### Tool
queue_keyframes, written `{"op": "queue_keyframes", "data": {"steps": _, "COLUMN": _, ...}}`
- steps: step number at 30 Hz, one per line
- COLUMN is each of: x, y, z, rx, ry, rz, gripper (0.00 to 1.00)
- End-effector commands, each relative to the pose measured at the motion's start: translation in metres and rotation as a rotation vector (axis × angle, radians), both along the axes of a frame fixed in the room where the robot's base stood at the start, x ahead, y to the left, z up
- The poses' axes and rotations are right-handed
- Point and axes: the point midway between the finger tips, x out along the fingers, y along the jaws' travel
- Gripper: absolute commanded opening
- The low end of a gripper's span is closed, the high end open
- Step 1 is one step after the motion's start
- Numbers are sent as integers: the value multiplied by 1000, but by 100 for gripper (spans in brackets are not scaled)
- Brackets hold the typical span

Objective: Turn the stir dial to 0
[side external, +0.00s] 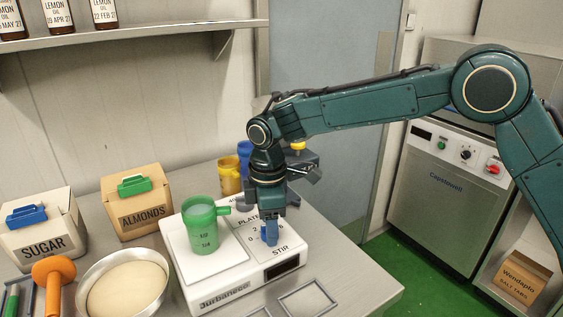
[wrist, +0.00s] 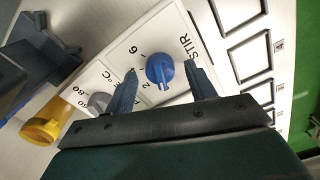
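The blue stir dial (wrist: 166,70) sits on the white control panel beside the word STIR, with a 2 and a 6 printed near it. Its raised grip shows in the wrist view, but I cannot tell its exact setting. My gripper (wrist: 162,69) is open, one finger on each side of the dial, with small gaps to it. In the side external view my gripper (side external: 269,222) points down at the panel of the white stirring plate (side external: 228,284), and the dial is largely hidden there.
A green mug (side external: 201,230) stands on the plate, close left of my gripper. A grey plate-temperature dial (wrist: 98,102) is near the stir dial. Yellow (side external: 229,180) and blue mugs stand behind. A bowl (side external: 125,287) and boxes of almonds (side external: 143,213) and sugar are left.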

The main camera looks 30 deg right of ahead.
Motion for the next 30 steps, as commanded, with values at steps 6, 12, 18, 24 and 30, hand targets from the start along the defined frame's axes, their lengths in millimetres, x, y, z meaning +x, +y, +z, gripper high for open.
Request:
{"op": "queue_keyframes", "data": {"steps": 6, "x": 0, "y": 0, "z": -1, "rx": -1, "ry": 3, "rz": -1, "gripper": 55}}
{"op": "queue_keyframes", "data": {"steps": 12, "x": 0, "y": 0, "z": 5, "rx": -1, "ry": 1, "rz": -2, "gripper": 55}}
{"op": "queue_keyframes", "data": {"steps": 18, "x": 0, "y": 0, "z": 25, "rx": 0, "ry": -1, "rz": -2, "gripper": 55}}
{"op": "queue_keyframes", "data": {"steps": 24, "x": 0, "y": 0, "z": 56, "rx": 1, "ry": -1, "rz": -1, "gripper": 55}}
{"op": "queue_keyframes", "data": {"steps": 30, "x": 0, "y": 0, "z": 91, "rx": 1, "ry": -3, "rz": -1, "gripper": 55}}
